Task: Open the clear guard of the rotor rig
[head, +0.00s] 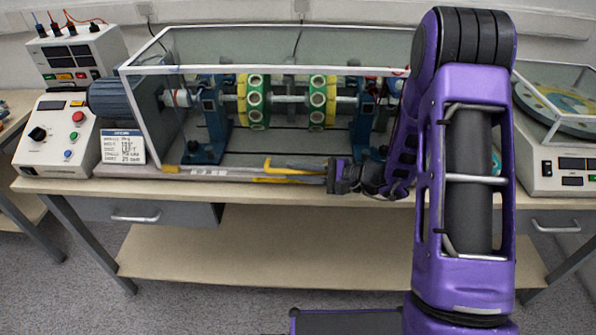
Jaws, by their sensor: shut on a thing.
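The rotor rig's clear guard (285,110) is a long see-through box with pale edges. It stands down over the rig, and its lower front edge is at the base. Inside are a shaft with two green and yellow discs (253,101) and blue bearing stands (208,120). Yellow handle bars (288,180) lie at the guard's lower front edge. My gripper (326,176) comes in from the right and is shut on the yellow handle. The exact grip is small and hard to see. My purple arm hides the guard's right end.
A control box (60,150) with knobs and a small sign (123,147) stand left of the guard. A meter box (80,55) is behind. Another covered device (560,120) stands at the right. The bench's front edge (250,193) is just below my gripper.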

